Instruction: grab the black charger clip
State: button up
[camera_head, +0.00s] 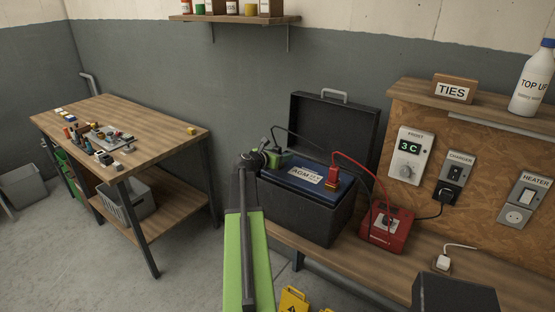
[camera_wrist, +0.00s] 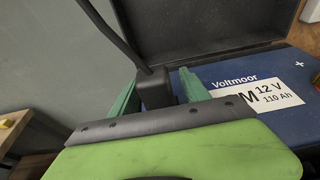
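The black charger clip (camera_wrist: 156,88) shows in the wrist view at the battery's left end, with its black cable running up and left. It stands between the two green fingers of my gripper (camera_wrist: 160,92), which are close on both sides of it. I cannot tell whether they press on it. In the head view my gripper (camera_head: 268,157) is at the left end of the blue-topped battery (camera_head: 312,178), and my arm and gripper mostly hide the clip. The clip's lower part is hidden behind my gripper in the wrist view.
A red clip (camera_head: 332,188) sits on the battery's right side. The red charger (camera_head: 387,228) stands on the bench to the right. The open black lid (camera_head: 340,125) rises behind the battery. A workbench (camera_head: 170,145) with small items stands at left.

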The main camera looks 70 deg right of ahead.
grip_shut()
dwell(0.3)
jog(key=shift+r+p, duration=0.6)
notch_tip(320, 180, up, 4)
jog(key=p, duration=0.4)
jog(key=shift+r, duration=0.1)
jog(key=s+a+r+p, duration=0.5)
jog(key=s+a, duration=0.2)
jog(key=s, duration=0.2)
jog(key=shift+s+r+p, duration=0.2)
jog(key=shift+r+p, duration=0.15)
jog(key=shift+p, duration=0.05)
